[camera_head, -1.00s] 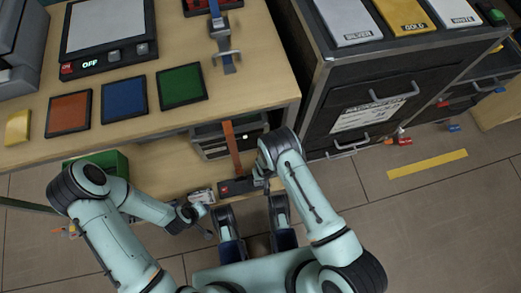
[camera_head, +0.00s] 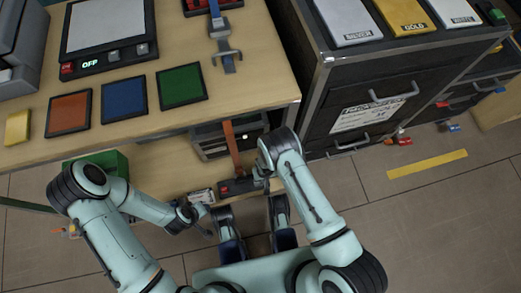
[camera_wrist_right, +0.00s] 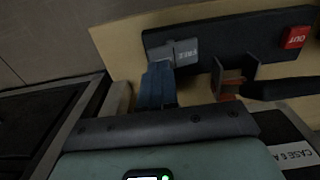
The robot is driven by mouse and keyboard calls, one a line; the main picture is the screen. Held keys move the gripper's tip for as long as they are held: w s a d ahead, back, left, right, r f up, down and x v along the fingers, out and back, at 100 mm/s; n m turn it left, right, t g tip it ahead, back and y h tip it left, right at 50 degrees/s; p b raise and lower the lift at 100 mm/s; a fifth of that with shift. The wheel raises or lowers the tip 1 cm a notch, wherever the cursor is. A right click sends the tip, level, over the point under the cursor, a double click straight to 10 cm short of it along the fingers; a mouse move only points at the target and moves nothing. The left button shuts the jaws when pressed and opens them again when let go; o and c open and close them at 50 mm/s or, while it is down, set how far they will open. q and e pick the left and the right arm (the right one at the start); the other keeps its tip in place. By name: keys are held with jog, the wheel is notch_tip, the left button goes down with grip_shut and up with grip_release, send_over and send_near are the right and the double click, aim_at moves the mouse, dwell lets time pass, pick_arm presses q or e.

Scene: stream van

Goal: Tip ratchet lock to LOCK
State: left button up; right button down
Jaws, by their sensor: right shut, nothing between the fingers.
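The ratchet lock's dark base (camera_head: 238,186) lies on the low wooden shelf, with an orange strap (camera_head: 232,150) running up from it. In the right wrist view the dark plate (camera_wrist_right: 225,40) carries a grey tab (camera_wrist_right: 187,52) that seems to read FREE, inverted, and a red OUT block (camera_wrist_right: 295,38). My right gripper (camera_wrist_right: 158,66) is shut and empty, its blue fingers at the plate beside the grey tab. Whether they touch the tab is unclear. In the head view the right arm hides most of that gripper. My left gripper (camera_head: 196,211) is by a small grey device (camera_head: 202,196); its jaws are too small to read.
The bench above holds a screen reading OFF (camera_head: 105,40), colored pads and a blue strap with a metal buckle (camera_head: 225,45). A dark drawer cabinet (camera_head: 375,90) stands at right. A green crate (camera_head: 110,163) is at left.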

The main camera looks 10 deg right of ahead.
jog(key=shift+s+f+b, duration=0.1)
jog(key=shift+f+b, duration=0.25)
jog(key=shift+f, duration=0.1)
dwell(0.3)
notch_tip(320, 180, up, 7)
jog(key=p, duration=0.4)
dwell(0.4)
dwell(0.4)
